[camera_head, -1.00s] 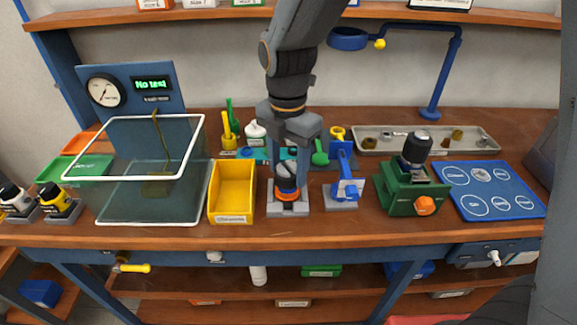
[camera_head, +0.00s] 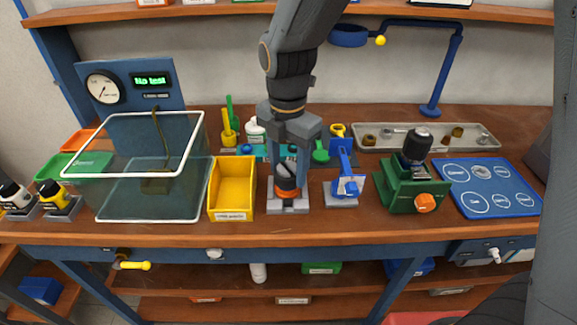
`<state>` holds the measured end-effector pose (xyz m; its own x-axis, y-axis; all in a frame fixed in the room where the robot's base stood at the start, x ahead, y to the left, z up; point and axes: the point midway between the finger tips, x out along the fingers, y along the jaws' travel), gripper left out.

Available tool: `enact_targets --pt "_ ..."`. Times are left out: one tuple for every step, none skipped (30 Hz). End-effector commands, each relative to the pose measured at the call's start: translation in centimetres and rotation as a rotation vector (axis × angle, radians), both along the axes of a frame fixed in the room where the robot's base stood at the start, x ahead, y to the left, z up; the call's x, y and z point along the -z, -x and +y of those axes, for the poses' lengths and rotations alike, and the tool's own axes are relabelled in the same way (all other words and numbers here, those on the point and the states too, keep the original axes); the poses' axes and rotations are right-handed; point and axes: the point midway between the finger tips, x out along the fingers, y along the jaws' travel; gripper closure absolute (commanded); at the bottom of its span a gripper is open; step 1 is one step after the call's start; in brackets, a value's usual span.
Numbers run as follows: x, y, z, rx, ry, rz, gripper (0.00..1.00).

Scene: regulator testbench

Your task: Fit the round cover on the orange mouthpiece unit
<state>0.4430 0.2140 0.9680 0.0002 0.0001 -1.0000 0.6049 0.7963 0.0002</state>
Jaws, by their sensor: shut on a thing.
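The orange mouthpiece unit (camera_head: 287,193) stands upright on a small grey stand (camera_head: 288,208) near the front of the bench. Its orange band shows below a dark upper part. My gripper (camera_head: 288,178) points straight down over it, with its fingers on either side of the unit's dark top. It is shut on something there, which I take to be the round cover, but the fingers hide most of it. I cannot tell whether the cover is seated on the unit.
A yellow bin (camera_head: 232,190) stands close on the left, with a glass tank (camera_head: 150,185) beyond it. A blue clamp fixture (camera_head: 345,185) is close on the right, then a green press (camera_head: 412,185) and a blue mat (camera_head: 488,190). A grey tray (camera_head: 470,138) lies behind.

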Motion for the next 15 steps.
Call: enact_targets --pt "0.01 0.0 0.0 0.0 0.0 0.0 0.72" --pt "0.03 0.0 0.0 0.0 0.0 0.0 0.72" --pt "0.07 0.0 0.0 0.0 0.0 0.0 0.72" --pt "0.12 0.01 -0.01 0.0 0.0 0.0 0.72" --pt "0.16 0.01 -0.01 0.0 0.0 0.0 0.72" --pt "0.24 0.01 -0.01 0.0 0.0 0.0 0.72" --pt "0.3 0.01 -0.01 0.0 0.001 0.001 0.72" --pt "0.37 0.01 -0.02 0.0 0.001 0.001 0.72" --pt "0.46 0.02 -0.01 0.0 0.001 0.001 0.72" --pt "0.53 0.03 -0.02 0.0 0.001 0.001 0.72" --pt "0.6 0.03 -0.02 0.0 0.001 0.001 0.72" --pt "0.69 0.03 -0.02 0.0 0.001 0.001 0.72" --pt "0.76 0.03 -0.02 0.0 0.001 0.001 0.72" --pt "0.83 0.03 -0.03 0.0 0.001 0.001 0.72" --pt "0.91 0.03 -0.02 0.0 0.001 0.001 0.72"
